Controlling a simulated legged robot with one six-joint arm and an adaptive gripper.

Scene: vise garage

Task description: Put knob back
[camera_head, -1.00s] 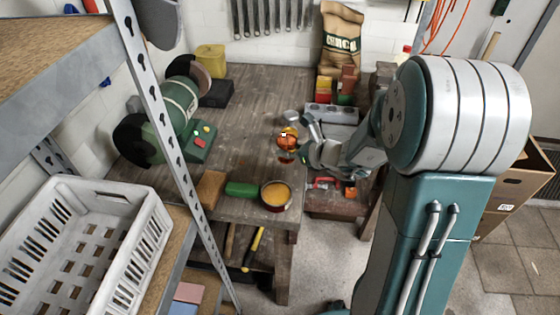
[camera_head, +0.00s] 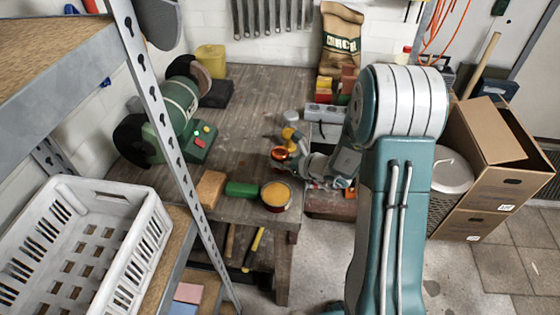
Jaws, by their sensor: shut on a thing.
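My gripper (camera_head: 281,157) is over the right part of the wooden workbench (camera_head: 245,115), in front of a small yellow thing (camera_head: 290,138). It is shut on a small round orange thing (camera_head: 279,153), which appears to be the knob. The fingertips and the exact hold are too small to make out. I cannot tell whether the orange thing touches the bench. The place the knob belongs to cannot be told for certain in this view.
A round can with orange content (camera_head: 276,195), a green block (camera_head: 242,189) and a brown block (camera_head: 211,188) stand at the bench's front. A green bench grinder (camera_head: 178,105) is at left. A shelf with a white crate (camera_head: 85,245) fills the left foreground. Cardboard boxes (camera_head: 490,165) stand right.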

